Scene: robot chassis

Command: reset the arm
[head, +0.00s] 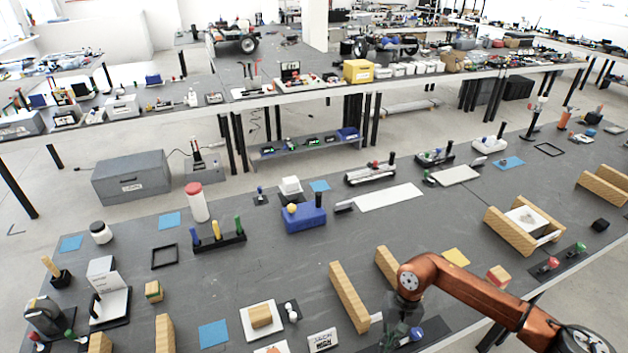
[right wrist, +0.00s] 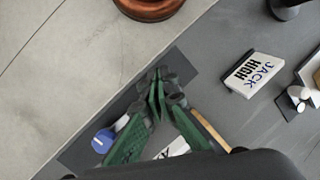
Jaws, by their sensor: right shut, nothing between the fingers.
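My right arm (head: 470,290), copper-coloured, comes in from the right over the front of the table in the head view. Its right gripper (right wrist: 158,98) shows in the right wrist view with green fingers meeting at the tips, shut and empty. In the head view the gripper hangs below the wrist, dark and hard to make out. It is above a dark mat (right wrist: 75,155) near the table's front edge. A blue-capped piece (right wrist: 103,140) lies beside the fingers, and it also shows in the head view (head: 416,334). My left gripper is not in view.
Wooden blocks (head: 348,297) stand left of my right arm. A white JACK HIGH block (right wrist: 252,73) lies nearby on the table. A blue box (head: 303,217), a peg rack (head: 218,243) and a white plate (head: 390,197) stand farther back. The grey tabletop (head: 290,262) has bare patches between them.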

